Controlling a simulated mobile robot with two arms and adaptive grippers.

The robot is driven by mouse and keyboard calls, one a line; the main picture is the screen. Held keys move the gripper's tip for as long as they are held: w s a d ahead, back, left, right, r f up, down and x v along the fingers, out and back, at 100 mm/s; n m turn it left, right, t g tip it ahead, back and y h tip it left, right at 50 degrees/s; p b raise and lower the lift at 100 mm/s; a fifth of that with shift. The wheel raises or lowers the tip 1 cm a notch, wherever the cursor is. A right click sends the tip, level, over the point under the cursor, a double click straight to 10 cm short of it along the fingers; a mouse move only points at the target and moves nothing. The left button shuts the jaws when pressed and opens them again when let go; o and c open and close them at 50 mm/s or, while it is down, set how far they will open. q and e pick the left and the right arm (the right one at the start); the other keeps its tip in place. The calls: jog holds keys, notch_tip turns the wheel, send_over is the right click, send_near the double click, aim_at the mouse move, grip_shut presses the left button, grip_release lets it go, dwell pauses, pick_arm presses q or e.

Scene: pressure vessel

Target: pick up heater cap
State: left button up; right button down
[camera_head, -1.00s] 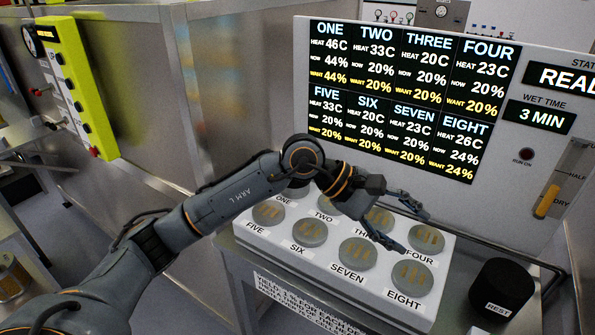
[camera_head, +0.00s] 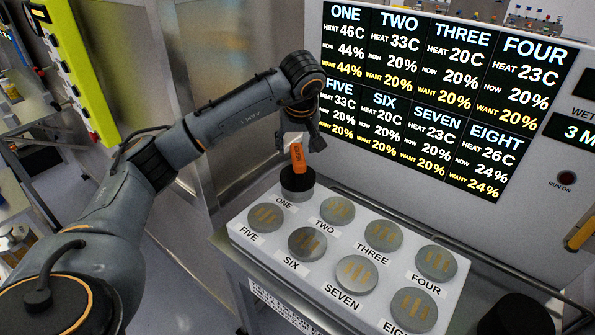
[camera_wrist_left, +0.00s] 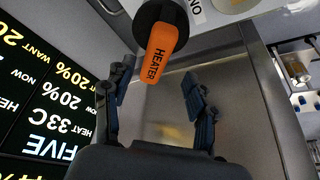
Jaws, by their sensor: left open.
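The heater cap is a black round body (camera_head: 297,183) with an orange handle (camera_head: 298,158). It stands at the place labelled ONE, at the panel's far left corner. In the left wrist view, the orange handle (camera_wrist_left: 163,48) reads HEATER and joins the black body (camera_wrist_left: 158,12) at the top edge. My left gripper (camera_head: 300,142) is open just above the cap, with the handle's upper part near the fingers. In the left wrist view, the open fingers (camera_wrist_left: 158,72) lie to either side of the handle's line, and no contact shows. My right gripper is not in view.
A white panel (camera_head: 248,240) carries several grey discs with gold bars, such as disc TWO (camera_head: 337,210). A screen wall (camera_head: 430,90) rises close behind it. A black object (camera_head: 515,318) stands at lower right. A metal cabinet (camera_head: 195,60) is at left.

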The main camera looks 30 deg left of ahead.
aim_at(298, 155)
pick_arm(q)
jog(key=shift+w+a+f, duration=0.15)
jog(key=shift+w+f, duration=0.4)
jog(key=shift+f, duration=0.25)
jog(key=shift+f+p, duration=0.6)
jog(key=shift+p, duration=0.15)
jog(key=p+x, duration=0.1)
jog(key=x, duration=0.2)
jog(key=shift+f, duration=0.15)
jog(key=shift+w+f+p, duration=0.15)
jog(key=shift+f+p, duration=0.1)
jog(key=shift+p, duration=0.05)
jog(key=c, duration=0.9)
grip_shut()
jog(key=shift+r, duration=0.1)
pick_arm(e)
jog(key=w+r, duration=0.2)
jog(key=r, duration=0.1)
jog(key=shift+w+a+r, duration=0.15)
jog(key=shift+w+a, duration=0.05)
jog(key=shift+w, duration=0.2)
